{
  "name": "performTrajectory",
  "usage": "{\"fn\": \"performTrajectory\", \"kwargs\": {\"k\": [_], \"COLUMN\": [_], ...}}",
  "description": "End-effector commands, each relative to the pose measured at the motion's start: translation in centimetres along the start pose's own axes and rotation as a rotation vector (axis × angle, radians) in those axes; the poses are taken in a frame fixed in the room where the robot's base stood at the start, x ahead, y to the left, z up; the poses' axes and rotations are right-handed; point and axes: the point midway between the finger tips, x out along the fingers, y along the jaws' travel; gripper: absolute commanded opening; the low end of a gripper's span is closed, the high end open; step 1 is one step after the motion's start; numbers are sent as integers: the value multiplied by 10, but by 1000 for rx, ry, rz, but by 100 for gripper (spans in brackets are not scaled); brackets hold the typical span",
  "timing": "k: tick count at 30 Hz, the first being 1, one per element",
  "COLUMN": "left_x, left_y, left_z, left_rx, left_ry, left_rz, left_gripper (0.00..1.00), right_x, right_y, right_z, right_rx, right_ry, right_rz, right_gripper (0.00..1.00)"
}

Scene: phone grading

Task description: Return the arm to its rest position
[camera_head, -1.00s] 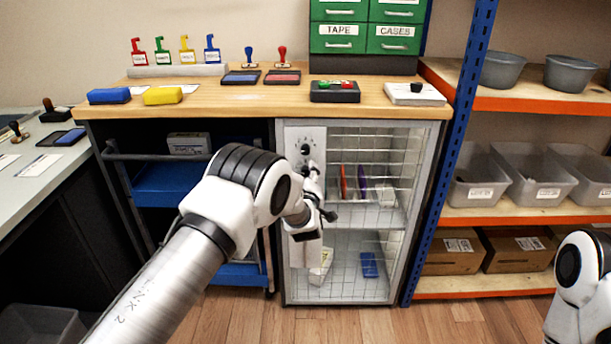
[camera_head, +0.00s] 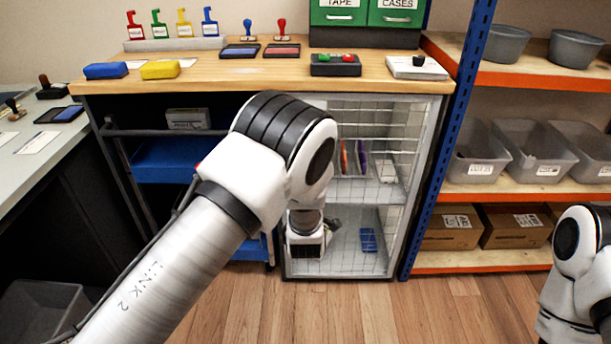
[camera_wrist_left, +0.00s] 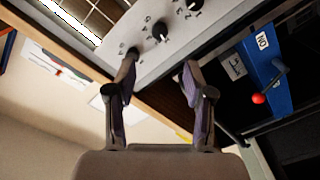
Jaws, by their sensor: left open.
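My left arm (camera_head: 200,265) comes in from the lower left, its elbow in front of the wire-fronted cabinet (camera_head: 390,235). Its wrist hangs in front of the cabinet's lower part, and the gripper is mostly hidden in the head view. In the left wrist view, my left gripper (camera_wrist_left: 160,72) has its two fingers apart with nothing between them. The cabinet's knob panel (camera_wrist_left: 185,30) lies just beyond the fingertips; I cannot tell whether they touch it. My right arm (camera_head: 575,270) shows at the right edge, its gripper out of frame.
The wooden worktop (camera_head: 215,75) holds stamps, ink pads and a button box (camera_head: 335,65). A dark trolley with blue shelves (camera_head: 165,158) stands left of the cabinet. A blue-and-orange rack (camera_head: 455,150) with bins stands right. The front floor (camera_head: 340,315) is clear.

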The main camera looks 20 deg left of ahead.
Motion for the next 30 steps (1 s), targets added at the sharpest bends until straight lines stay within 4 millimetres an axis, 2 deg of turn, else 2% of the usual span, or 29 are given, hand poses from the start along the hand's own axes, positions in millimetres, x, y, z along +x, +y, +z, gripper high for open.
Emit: {"fn": "performTrajectory", "kwargs": {"k": [5,8,11,12,14,15,17,18,19,21,24,28,30], "left_x": [-1,-4,-29,-46,-78,-102,-142,-170,-191,-237,-297,-368,-402], "left_y": [-8,-48,-118,-149,-193,-220,-255,-274,-286,-306,-322,-325,-322], "left_z": [5,10,20,27,38,46,55,60,63,67,69,64,61], "left_rx": [3,5,45,75,141,190,268,318,354,431,529,653,744], "left_ry": [-8,-21,-97,-155,-266,-349,-486,-580,-651,-812,-1033,-1322,-1496], "left_rz": [-12,-81,-206,-265,-354,-410,-486,-527,-553,-595,-617,-577,-502], "left_gripper": [53,53,53,53,53,53,53,53,53,53,53,53,53], "right_x": [0,0,0,0,0,0,0,0,0,0,0,0,0], "right_y": [0,0,0,0,0,0,0,0,0,0,0,0,0], "right_z": [0,0,0,0,0,0,0,0,0,0,0,0,0], "right_rx": [0,0,0,0,0,0,0,0,0,0,0,0,0], "right_ry": [0,0,0,0,0,0,0,0,0,0,0,0,0], "right_rz": [0,0,0,0,0,0,0,0,0,0,0,0,0], "right_gripper": [53,53,53,53,53,53,53,53,53,53,53,53,53]}}
